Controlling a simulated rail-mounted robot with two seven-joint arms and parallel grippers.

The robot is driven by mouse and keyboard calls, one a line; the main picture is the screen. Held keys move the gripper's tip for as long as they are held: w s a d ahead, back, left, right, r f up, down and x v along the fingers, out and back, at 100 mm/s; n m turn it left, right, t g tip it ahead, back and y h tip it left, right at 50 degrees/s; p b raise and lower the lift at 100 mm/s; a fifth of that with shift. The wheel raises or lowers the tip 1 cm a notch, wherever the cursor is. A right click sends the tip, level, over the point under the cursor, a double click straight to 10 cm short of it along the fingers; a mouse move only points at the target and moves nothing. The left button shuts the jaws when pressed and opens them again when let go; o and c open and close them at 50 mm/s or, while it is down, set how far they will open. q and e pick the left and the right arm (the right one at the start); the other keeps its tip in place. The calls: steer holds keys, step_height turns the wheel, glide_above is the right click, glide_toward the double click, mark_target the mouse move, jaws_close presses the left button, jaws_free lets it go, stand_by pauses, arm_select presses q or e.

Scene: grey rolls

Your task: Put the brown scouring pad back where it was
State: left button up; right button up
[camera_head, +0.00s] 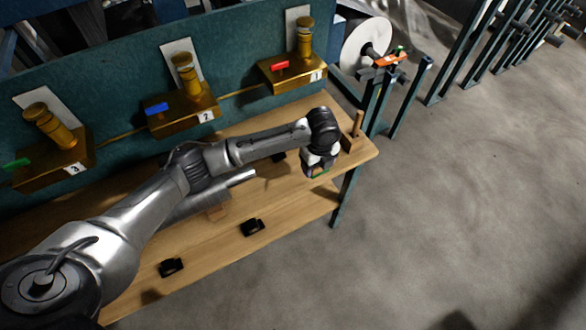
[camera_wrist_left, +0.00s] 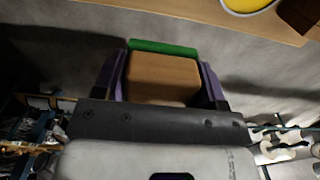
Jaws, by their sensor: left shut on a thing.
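The brown scouring pad (camera_wrist_left: 163,78) is a brown block with a green strip along its far edge in the left wrist view. My left gripper (camera_wrist_left: 163,90) is shut on it, with a dark purple finger on each side. In the head view my left gripper (camera_head: 318,170) is over the right end of the wooden table (camera_head: 310,206). Only a small brown and green bit of the pad (camera_head: 317,173) shows there under the wrist. The spot where the pad was before cannot be told from these frames. My right gripper is not in view.
Small black holders (camera_head: 252,228) (camera_head: 171,267) sit on the table. A wooden block with a peg (camera_head: 353,138) stands at its right end. Brass boxes numbered 1 (camera_head: 292,75), 2 (camera_head: 181,112) and 3 (camera_head: 55,160) line the teal back panel. Floor is open to the right.

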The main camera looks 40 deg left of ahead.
arm_select(q)
steer(key=b, duration=0.1)
glide_above(293, 169)
step_height(293, 169, down, 5)
steer(key=shift+f, duration=0.2)
steer(key=shift+s+d+f+b, duration=0.1)
steer(key=shift+f+b, duration=0.6)
steer(key=shift+f, duration=1.3)
steer(key=o, duration=0.9)
steer(key=shift+f, duration=0.15)
